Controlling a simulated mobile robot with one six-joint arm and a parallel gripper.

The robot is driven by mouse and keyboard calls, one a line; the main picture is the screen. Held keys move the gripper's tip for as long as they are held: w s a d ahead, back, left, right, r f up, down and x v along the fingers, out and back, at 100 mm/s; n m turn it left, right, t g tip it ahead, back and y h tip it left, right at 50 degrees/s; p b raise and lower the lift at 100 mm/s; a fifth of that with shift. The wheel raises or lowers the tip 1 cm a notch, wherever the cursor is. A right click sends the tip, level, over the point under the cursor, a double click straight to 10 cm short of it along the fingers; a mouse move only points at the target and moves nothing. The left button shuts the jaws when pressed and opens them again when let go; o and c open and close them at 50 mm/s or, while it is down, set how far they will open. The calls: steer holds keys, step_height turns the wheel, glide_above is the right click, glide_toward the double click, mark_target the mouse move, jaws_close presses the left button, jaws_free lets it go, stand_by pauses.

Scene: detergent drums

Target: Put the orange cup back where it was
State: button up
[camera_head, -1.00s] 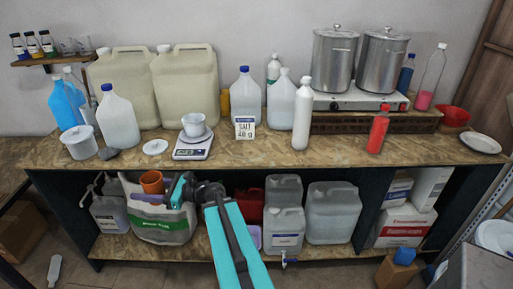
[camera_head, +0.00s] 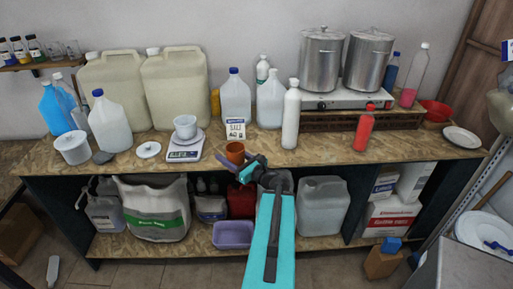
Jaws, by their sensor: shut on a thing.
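The orange cup (camera_head: 235,152) is upright in my gripper (camera_head: 243,168). My gripper is shut on it; a teal finger shows just below and right of the cup, and the fingertips are partly hidden. The cup appears in front of the bench top's front edge, right of the scale (camera_head: 185,154) and below the salt label (camera_head: 235,128). I cannot tell whether it touches the bench top. My arm reaches up to it from the bottom of the picture.
On the bench top (camera_head: 300,155), a white cup (camera_head: 185,127) stands on the scale. A white bottle (camera_head: 290,118) and a red bottle (camera_head: 364,130) stand to the right. Bare wood lies between them. A purple tub (camera_head: 232,236) sits on the lower shelf.

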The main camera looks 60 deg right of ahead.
steer(key=shift+o, duration=0.2)
steer(key=s+d+r+m+g+h+p, duration=0.1)
steer(key=s+d+m+h+p, duration=0.1)
steer(key=s+d, duration=0.7)
steer(key=s+m+h, duration=0.1)
steer(key=s+h, duration=0.1)
steer(key=shift+r+g+h, duration=0.15)
steer(key=shift+g+h, duration=0.15)
steer(key=shift+w+d+f+b, duration=0.25)
steer(key=shift+f+b, duration=0.05)
steer(key=shift+b, duration=1.1)
steer(key=w+d+b, duration=0.1)
steer(key=b, duration=0.8)
steer(key=shift+w+d, duration=0.25)
steer(key=shift+w, duration=0.15)
steer(key=shift+b+x, duration=0.8)
steer(key=shift+x, duration=0.45)
steer(key=shift+c, duration=0.2)
steer(key=shift+w+d+r+p, duration=0.1)
steer(key=shift+w+d+p, duration=0.1)
steer(key=shift+d+p, duration=0.2)
steer(key=p+x, duration=0.1)
steer(key=x, duration=0.2)
steer(key=d+p+x, duration=0.1)
steer(key=x, duration=0.2)
steer(key=f+p+x, duration=0.1)
steer(key=x, duration=0.2)
steer(key=shift+s+d, duration=0.2)
steer(key=shift+d, duration=0.3)
steer(key=shift+f, duration=0.15)
